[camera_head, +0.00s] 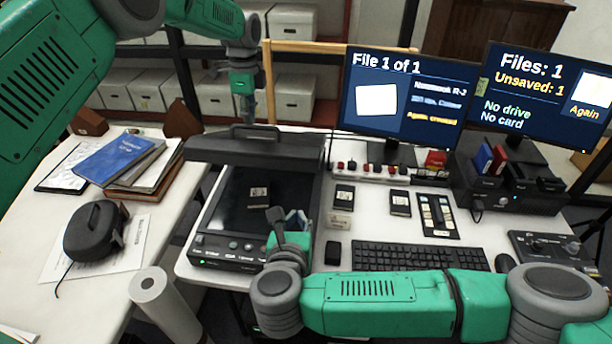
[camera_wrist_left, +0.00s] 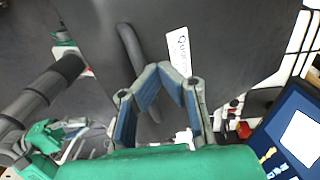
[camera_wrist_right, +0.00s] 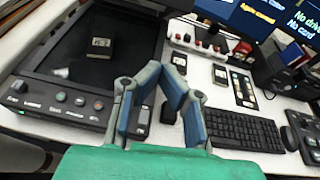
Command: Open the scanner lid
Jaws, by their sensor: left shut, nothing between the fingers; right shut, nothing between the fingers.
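The flatbed scanner (camera_head: 215,240) stands on the white table. Its dark lid (camera_head: 210,148) is raised at the back, and the glass (camera_head: 240,215) is uncovered. A small dark cartridge (camera_head: 259,193) lies on the glass. The lid's handle (camera_head: 255,131) shows along its upper edge; in the left wrist view the handle (camera_wrist_left: 128,45) is a curved dark bar beside a white label. My left gripper (camera_wrist_left: 174,68) is shut and empty by the lid's handle side; I cannot tell if it touches. My right gripper (camera_wrist_right: 161,68) is shut and empty above the scanner's front right part.
Two monitors (camera_head: 402,104) stand at the back right, with a keyboard (camera_head: 420,256) in front. Small cartridges (camera_head: 400,203) lie right of the scanner.

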